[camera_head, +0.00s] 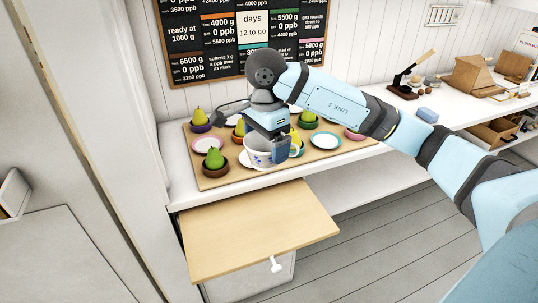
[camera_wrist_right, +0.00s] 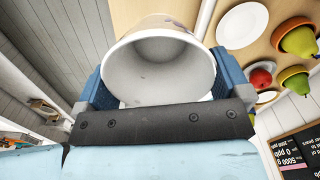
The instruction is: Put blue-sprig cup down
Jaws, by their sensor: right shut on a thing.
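The blue-sprig cup (camera_head: 258,149) is white with blue marks and is held in my right gripper (camera_head: 272,142) above the front edge of the wooden board (camera_head: 215,181). In the right wrist view, the cup (camera_wrist_right: 160,65) fills the space between the blue fingers, its open mouth facing the camera. The right gripper (camera_wrist_right: 160,88) is shut on it. A white saucer (camera_head: 246,160) shows partly below the cup; I cannot tell whether they touch. My left gripper is not in view.
Pears in coloured pots, such as the front one (camera_head: 214,158), and small plates (camera_head: 325,140) crowd the board around the cup. A pulled-out wooden panel (camera_head: 250,230) juts out below the counter. A chalkboard (camera_head: 205,50) hangs behind.

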